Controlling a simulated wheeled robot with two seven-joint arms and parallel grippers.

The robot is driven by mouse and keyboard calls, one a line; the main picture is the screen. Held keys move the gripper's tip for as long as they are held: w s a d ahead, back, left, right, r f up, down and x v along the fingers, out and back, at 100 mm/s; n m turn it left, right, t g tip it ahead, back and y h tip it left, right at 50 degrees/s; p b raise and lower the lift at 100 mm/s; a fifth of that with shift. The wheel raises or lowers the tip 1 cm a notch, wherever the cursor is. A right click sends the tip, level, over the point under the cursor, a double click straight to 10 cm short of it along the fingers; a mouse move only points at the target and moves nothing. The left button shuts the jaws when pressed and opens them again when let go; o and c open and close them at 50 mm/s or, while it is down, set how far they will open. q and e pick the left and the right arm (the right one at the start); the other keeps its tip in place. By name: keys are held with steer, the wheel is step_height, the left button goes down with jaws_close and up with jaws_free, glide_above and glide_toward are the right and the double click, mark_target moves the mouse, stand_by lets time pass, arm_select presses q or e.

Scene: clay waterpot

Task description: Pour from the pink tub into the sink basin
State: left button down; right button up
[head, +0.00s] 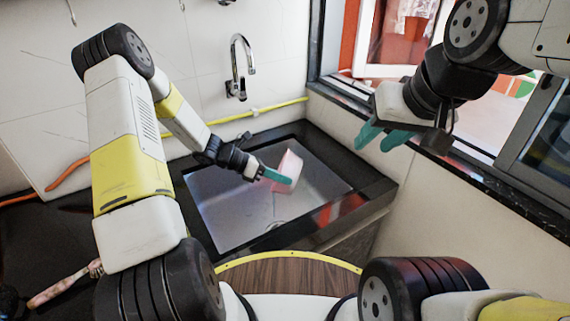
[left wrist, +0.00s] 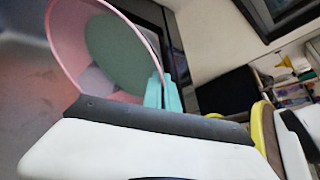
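The pink tub (head: 289,168) is held tilted over the sink basin (head: 226,206). My left gripper (head: 274,175) is shut on the tub's wall, with its teal fingers at the rim. In the left wrist view the tub's open mouth (left wrist: 67,60) faces the camera. A grey-green round area shows inside it; I cannot tell whether it is contents or the tub's bottom. The left fingers (left wrist: 166,92) pinch the rim at its right side. My right gripper (head: 374,142) is open and empty, right of the sink near the window wall.
A curved tap (head: 240,66) is on the wall behind the sink. The dark counter rim (head: 372,196) surrounds the basin. A brush-like item with a pink handle (head: 62,287) lies on the counter at lower left. A window ledge (head: 470,172) runs along the right.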

arm_select(q)
steer(key=shift+a, duration=0.1)
stand_by(0.3)
steer(key=shift+w+a+r+h, duration=0.1)
steer(key=shift+a+r+h, duration=0.25)
steer(key=shift+h, duration=0.35)
